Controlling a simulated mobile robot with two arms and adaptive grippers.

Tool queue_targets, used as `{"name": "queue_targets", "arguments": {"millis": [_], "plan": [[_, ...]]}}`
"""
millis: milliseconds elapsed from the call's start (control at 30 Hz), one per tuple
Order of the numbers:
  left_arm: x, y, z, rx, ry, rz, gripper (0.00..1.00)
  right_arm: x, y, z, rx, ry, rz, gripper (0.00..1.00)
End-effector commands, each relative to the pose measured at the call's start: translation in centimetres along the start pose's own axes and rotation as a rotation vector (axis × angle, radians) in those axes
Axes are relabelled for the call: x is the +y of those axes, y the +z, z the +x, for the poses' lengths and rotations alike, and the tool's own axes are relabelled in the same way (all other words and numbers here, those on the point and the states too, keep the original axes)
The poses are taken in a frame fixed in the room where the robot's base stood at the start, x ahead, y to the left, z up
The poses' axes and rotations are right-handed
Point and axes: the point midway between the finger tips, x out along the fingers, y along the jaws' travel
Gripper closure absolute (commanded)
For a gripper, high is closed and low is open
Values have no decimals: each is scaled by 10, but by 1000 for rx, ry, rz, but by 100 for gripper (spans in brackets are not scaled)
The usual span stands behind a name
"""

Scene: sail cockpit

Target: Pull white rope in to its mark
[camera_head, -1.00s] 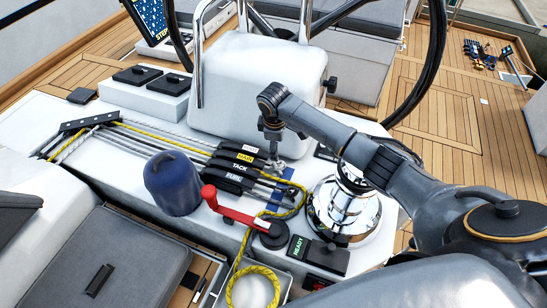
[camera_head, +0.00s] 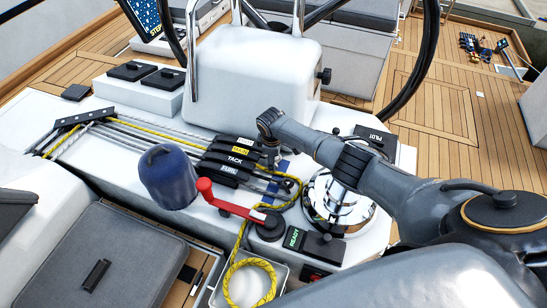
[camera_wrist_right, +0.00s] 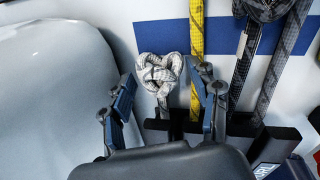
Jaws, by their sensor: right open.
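The white rope's knotted end (camera_wrist_right: 160,72) shows in the right wrist view, in front of a black clutch and beside a yellow rope (camera_wrist_right: 196,45). A blue stripe (camera_wrist_right: 222,36) on the white deck lies beyond the knot. My right gripper (camera_wrist_right: 163,80) is open, with one blue-padded finger on each side of the knot; I cannot tell whether they touch it. In the head view my right gripper (camera_head: 271,150) points down just right of the labelled clutches (camera_head: 230,160) and hides the knot. My left gripper is not in view.
A red-handled winch crank (camera_head: 228,203) and a blue covered winch (camera_head: 168,176) stand nearby. A chrome winch (camera_head: 338,205) sits close under my right arm. Yellow rope (camera_head: 250,264) is coiled in a white bin. A white pedestal (camera_head: 252,75) rises behind the clutches.

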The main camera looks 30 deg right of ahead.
Motion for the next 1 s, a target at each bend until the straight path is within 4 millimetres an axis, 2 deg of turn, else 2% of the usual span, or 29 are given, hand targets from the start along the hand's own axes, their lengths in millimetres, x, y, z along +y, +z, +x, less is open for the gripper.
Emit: {"name": "queue_targets", "arguments": {"millis": [200,500,633,733,900,1000], "plan": [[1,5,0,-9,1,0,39,0,0,0,0,0,0,41],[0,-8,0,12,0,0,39,0,0,0,0,0,0,100],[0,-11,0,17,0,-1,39,0,1,0,0,0,0,100],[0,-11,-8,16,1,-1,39,-1,8,-3,-2,-1,1,100],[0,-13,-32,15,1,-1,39,-6,37,-6,-8,-3,0,100],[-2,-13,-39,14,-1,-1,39,-10,50,-4,-9,-5,0,100]]}}
